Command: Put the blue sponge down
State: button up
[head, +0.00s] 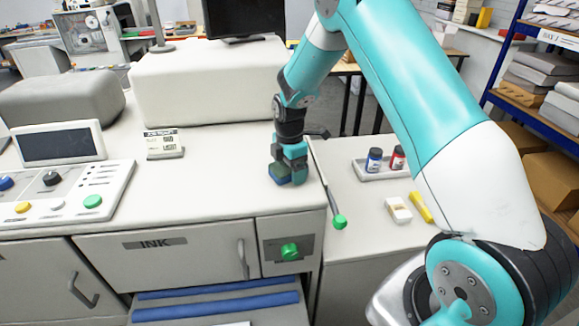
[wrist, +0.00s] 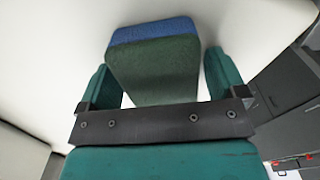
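The blue sponge (wrist: 155,29) is a block with a blue part and a larger dark green part in the wrist view. It sits between the two fingers of my gripper (wrist: 160,80), turned slightly against them. A thin pale gap shows beside the right finger; the left finger is very close to the sponge or touching it. In the head view my gripper (head: 289,168) points down low over the white counter, with the sponge (head: 279,174) at its fingertips, at or just above the surface. The gripper's underside contact is hidden.
The counter (head: 225,190) is clear to the left of my gripper. A small sign (head: 163,145) and a control panel (head: 65,195) stand farther left. A green-knobbed lever (head: 339,221) is close on the right, before a side table with bottles (head: 374,161).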

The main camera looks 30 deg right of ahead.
jog(key=shift+r, duration=0.1)
notch_tip(320, 180, up, 12)
jog(key=b, duration=0.4)
jog(key=s+a+r+m+y, duration=0.1)
jog(key=s+a+r+m, duration=0.2)
jog(key=s+a, duration=0.4)
jog(key=s+a+r+m+y, duration=0.1)
jog(key=s+a+r+m, duration=0.15)
jog(key=s+a, duration=0.45)
jog(key=s+a+m+y, duration=0.1)
jog(key=s+a+m, duration=0.1)
jog(key=s, duration=0.6)
jog(key=s+a+m+y, duration=0.1)
jog(key=s+a+m, duration=0.2)
jog(key=s, duration=0.5)
jog(key=shift+s+r, duration=0.3)
jog(key=shift+s, duration=0.05)
jog(key=shift+m, duration=0.25)
